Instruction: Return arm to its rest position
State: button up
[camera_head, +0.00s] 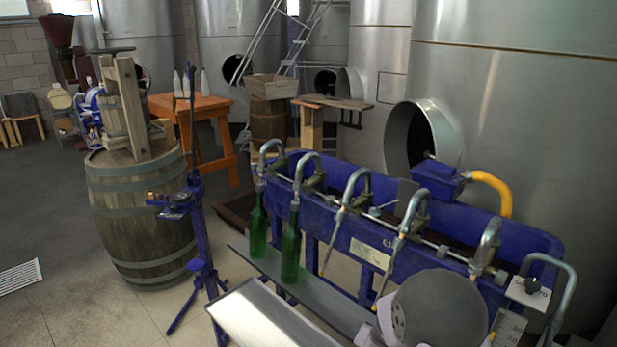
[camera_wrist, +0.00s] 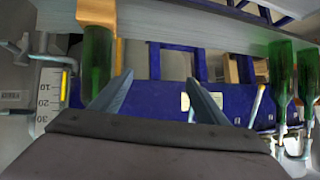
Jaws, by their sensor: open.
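In the wrist view, my gripper (camera_wrist: 160,80) is open, with two grey fingers apart and nothing between them. My arm's grey rounded link fills the lower right of the head view, where the fingers are hidden. The blue filling machine (camera_head: 330,204) has a row of curved metal spouts. Two green bottles, one at the far left (camera_head: 258,228) and one beside it (camera_head: 291,245), stand upright under spouts on its metal shelf (camera_head: 330,300). The wrist view shows a green bottle (camera_wrist: 97,62) left of my fingers and two more at the right edge (camera_wrist: 283,90).
A wooden barrel (camera_head: 140,215) with a press on top stands at the left, and a blue stand (camera_head: 200,235) is in front of it. An orange table (camera_head: 200,105) holds pale bottles. Large steel tanks (camera_head: 530,110) rise behind the machine. A graduated scale (camera_wrist: 50,95) is at the wrist view's left.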

jog(key=s+a+r+n+g+y+p, duration=0.2)
jog(key=s+a+r+n+g+y, duration=0.25)
jog(key=s+a, duration=0.45)
jog(key=s+d+r+n+g+p, duration=0.2)
jog(key=s+g, duration=0.3)
jog(key=s, duration=1.2)
jog(key=shift+s+d+r+n, duration=0.15)
jog(key=shift+s+r+n, duration=0.2)
jog(key=shift+r+n, duration=0.3)
